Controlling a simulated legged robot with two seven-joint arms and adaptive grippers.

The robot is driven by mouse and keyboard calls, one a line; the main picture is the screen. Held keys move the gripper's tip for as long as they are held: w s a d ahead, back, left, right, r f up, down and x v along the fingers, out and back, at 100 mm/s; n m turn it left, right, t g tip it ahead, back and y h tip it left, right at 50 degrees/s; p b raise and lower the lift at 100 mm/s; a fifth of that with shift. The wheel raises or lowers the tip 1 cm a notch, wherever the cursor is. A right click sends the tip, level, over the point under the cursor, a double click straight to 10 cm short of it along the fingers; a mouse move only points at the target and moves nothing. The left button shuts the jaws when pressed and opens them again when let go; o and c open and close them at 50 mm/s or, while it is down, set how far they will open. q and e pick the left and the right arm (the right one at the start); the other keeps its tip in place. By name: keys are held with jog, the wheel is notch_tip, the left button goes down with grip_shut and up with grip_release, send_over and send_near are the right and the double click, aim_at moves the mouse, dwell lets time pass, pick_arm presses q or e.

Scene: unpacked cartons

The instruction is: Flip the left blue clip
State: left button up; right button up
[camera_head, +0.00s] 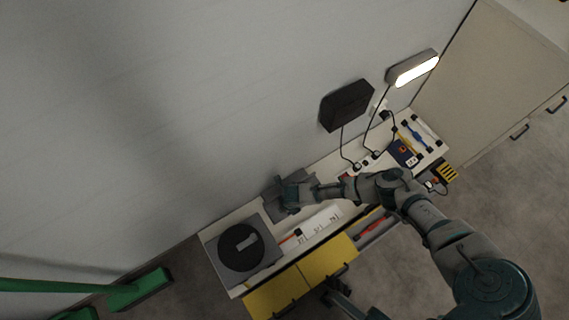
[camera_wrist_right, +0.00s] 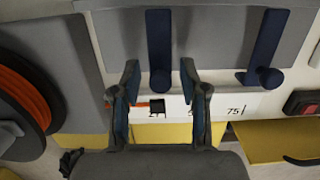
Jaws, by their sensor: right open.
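In the head view my right gripper (camera_head: 288,196) is over the grey box on the bench and hides the clips. A dark part at the bottom edge seems to be my left gripper (camera_head: 335,292); its jaws are unclear.
A black reel (camera_head: 232,262) on a grey plate stands on the bench's left end; its orange winding (camera_wrist_right: 25,92) shows in the wrist view. Yellow drawers (camera_head: 270,298) are below. A lamp (camera_head: 412,68) and cables are farther right.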

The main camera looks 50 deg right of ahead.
grip_shut()
jog(key=shift+w+d+r+p, duration=0.2)
jog(key=shift+w+r, duration=0.3)
jog(key=shift+r, duration=0.25)
jog(key=shift+w+d+r+p, duration=0.15)
jog(key=shift+w+r, duration=0.35)
jog(key=shift+r, duration=0.2)
